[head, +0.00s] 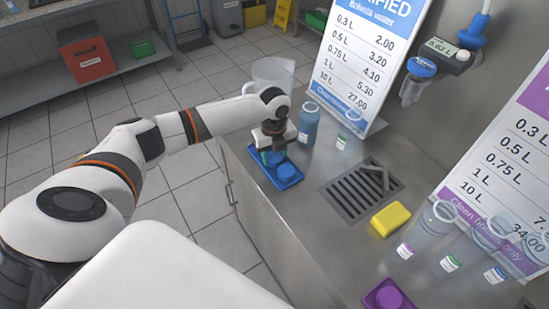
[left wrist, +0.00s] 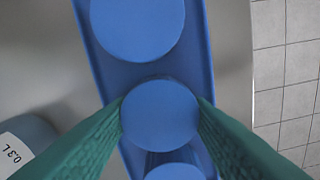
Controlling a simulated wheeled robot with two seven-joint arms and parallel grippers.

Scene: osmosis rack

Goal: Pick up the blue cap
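A blue tray (head: 262,179) on the steel counter holds several round blue caps. One larger blue cap (head: 286,171) stands in front of my left gripper (head: 270,160); it fills the top of the left wrist view (left wrist: 137,25). In the left wrist view, the green fingers of my left gripper (left wrist: 160,110) sit on both sides of the middle blue cap (left wrist: 160,116), at its edges with no visible gap. The cap appears to be still in the tray. A third blue cap (left wrist: 175,172) is partly cut off at the bottom. My right gripper is not in view.
A blue-tinted bottle (head: 309,124) and a clear pitcher (head: 274,75) stand close to my left gripper. A drain grate (head: 352,196), a yellow sponge (head: 390,219), bottles and a purple tray (head: 385,298) lie to the right. Price signs stand behind.

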